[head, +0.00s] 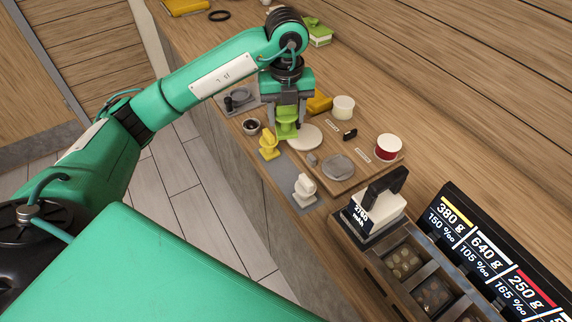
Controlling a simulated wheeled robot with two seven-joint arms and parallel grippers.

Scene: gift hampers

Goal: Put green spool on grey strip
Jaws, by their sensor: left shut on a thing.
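The green spool (287,129) is between the fingers of my left gripper (287,112), which is shut on it and points down. The spool shows just beyond the far end of the grey strip (281,180). I cannot tell whether its foot touches anything. A yellow spool (268,146) stands at the far end of the strip, close to the green one. A white spool (304,188) stands at its near end. The strip between these two is bare. My right gripper is not in view.
A wooden board with a pale disc (306,137) and a grey disc (338,167) lies right of the strip. A red-and-white tub (388,148), a cream tub (343,107) and a small dark-topped cup (251,126) stand nearby. A white block with a black handle (381,205) stands nearer.

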